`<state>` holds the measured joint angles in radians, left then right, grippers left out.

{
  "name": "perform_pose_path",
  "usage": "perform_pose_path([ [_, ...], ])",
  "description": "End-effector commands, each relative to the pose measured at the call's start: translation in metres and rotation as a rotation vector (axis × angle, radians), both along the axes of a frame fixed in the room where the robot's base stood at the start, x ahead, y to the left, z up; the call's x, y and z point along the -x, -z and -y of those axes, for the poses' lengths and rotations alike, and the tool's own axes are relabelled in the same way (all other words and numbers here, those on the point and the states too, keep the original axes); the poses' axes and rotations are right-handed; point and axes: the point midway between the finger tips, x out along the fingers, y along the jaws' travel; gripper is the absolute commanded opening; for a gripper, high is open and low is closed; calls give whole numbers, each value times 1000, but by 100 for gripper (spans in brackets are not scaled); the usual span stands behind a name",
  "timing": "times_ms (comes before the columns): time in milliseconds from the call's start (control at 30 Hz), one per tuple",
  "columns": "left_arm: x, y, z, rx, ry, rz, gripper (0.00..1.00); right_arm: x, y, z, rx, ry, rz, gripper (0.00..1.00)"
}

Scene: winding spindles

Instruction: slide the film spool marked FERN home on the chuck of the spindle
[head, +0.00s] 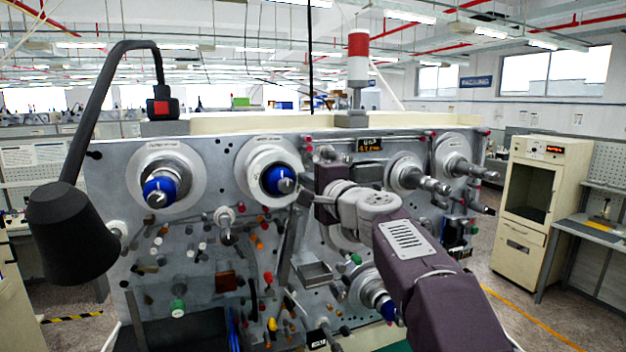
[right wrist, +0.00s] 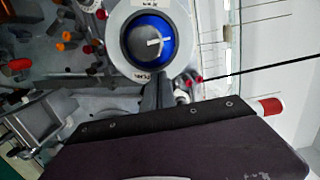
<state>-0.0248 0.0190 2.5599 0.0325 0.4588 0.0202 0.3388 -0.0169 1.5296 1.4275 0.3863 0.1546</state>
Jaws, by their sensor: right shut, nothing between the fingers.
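A white film spool (head: 258,158) sits around the blue-and-grey chuck (head: 279,181) of the upper middle spindle. In the right wrist view the white spool (right wrist: 181,12) rings the blue chuck face (right wrist: 150,42), which has a white line. Dark lettering on its rim is too small to read surely. How far the spool is seated is unclear. My right gripper (head: 304,196) is shut and empty, just right of the spool; its fingers (right wrist: 158,88) point at the rim's edge in the wrist view. Whether they touch it is unclear. My left gripper is not in view.
Another blue chuck (head: 158,191) with a pale disc is on the left. Bare metal spindles (head: 408,174) stick out on the right. Several coloured pegs and knobs and a small grey tray (head: 315,272) crowd the panel below. A black lamp (head: 72,232) hangs at the left.

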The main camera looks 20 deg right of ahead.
Motion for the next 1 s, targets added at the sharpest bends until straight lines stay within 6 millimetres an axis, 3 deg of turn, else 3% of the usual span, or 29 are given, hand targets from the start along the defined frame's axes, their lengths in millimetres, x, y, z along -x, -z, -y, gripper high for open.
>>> perform_pose_path([
  [1000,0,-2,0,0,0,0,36,-15,0,1,1,1,0,0],
])
